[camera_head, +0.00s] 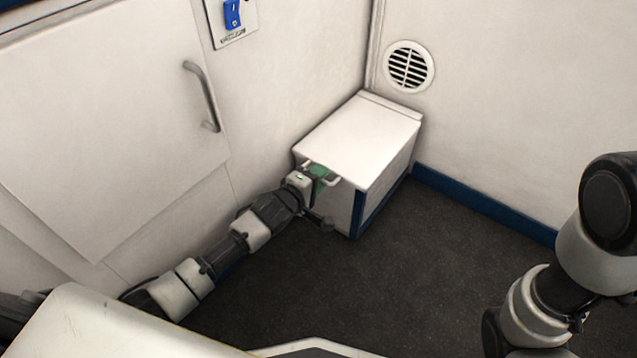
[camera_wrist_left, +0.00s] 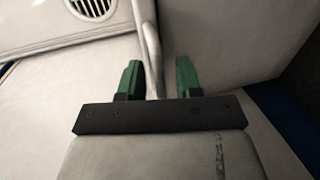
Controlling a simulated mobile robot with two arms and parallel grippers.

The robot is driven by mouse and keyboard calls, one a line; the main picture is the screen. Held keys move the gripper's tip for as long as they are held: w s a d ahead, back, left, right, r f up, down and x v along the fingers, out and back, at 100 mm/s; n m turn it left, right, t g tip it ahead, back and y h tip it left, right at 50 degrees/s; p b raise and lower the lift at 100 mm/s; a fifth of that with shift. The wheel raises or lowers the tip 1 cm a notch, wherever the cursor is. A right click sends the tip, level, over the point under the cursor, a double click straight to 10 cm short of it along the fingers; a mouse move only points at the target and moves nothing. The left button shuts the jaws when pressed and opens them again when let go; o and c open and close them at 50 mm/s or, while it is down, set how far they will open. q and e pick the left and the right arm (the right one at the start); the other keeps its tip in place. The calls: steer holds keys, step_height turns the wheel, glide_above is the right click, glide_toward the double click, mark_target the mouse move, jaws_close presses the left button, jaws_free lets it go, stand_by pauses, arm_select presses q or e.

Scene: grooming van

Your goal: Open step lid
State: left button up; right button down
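The step is a white box with blue trim in the corner, and its white lid (camera_head: 355,140) lies flat on top, closed. A light bar handle (camera_head: 333,181) sits at the lid's front edge. My left gripper (camera_head: 319,172) is at this handle. In the left wrist view, the green fingers of the left gripper (camera_wrist_left: 160,78) stand apart on either side of the handle (camera_wrist_left: 150,45), with visible gaps, so it is open around the bar. The gripper partly hides the handle in the head view. My right arm shows at the right edge; its gripper is out of view.
A white cabinet door (camera_head: 100,120) with a grey handle (camera_head: 203,97) and a blue switch (camera_head: 232,14) are on the left wall. A round vent (camera_head: 409,66) is on the wall behind the step. Dark floor (camera_head: 400,270) in front is clear.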

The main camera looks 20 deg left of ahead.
arm_select(q)
steer(key=shift+w+d, duration=0.1)
steer(key=shift+w, duration=0.05)
steer(key=shift+c, duration=0.3)
jaws_close()
